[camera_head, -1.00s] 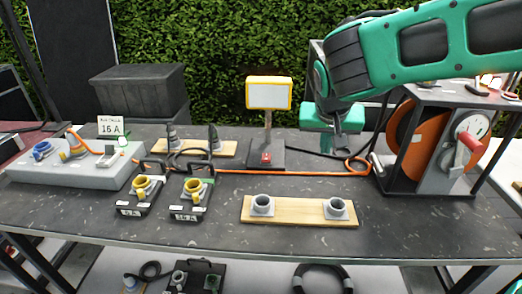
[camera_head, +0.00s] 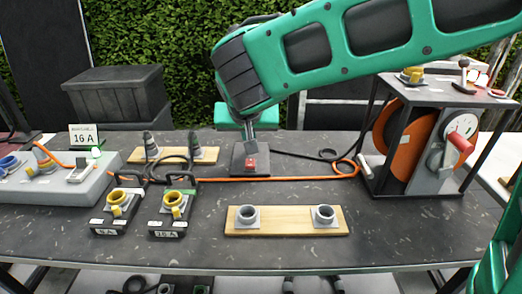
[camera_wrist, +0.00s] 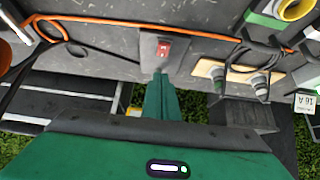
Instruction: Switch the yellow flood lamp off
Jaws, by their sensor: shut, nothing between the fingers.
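The flood lamp's dark base plate (camera_head: 237,160) stands on the table near the back, with a red switch (camera_head: 251,163) on it. The lamp's yellow head is hidden behind my arm in the head view. A small yellow edge (camera_wrist: 133,111) shows beside my gripper in the wrist view. My gripper (camera_head: 249,150) is shut and empty, pointing down just above the red switch. In the wrist view the gripper tip (camera_wrist: 160,76) is close to the red switch (camera_wrist: 163,48). I cannot tell whether they touch.
An orange cable (camera_head: 285,179) runs across the table by the lamp base to an orange reel (camera_head: 383,140) at right. A wooden board with two grey sockets (camera_head: 287,229) lies in front. Yellow-capped connector boxes (camera_head: 175,215) stand at front left.

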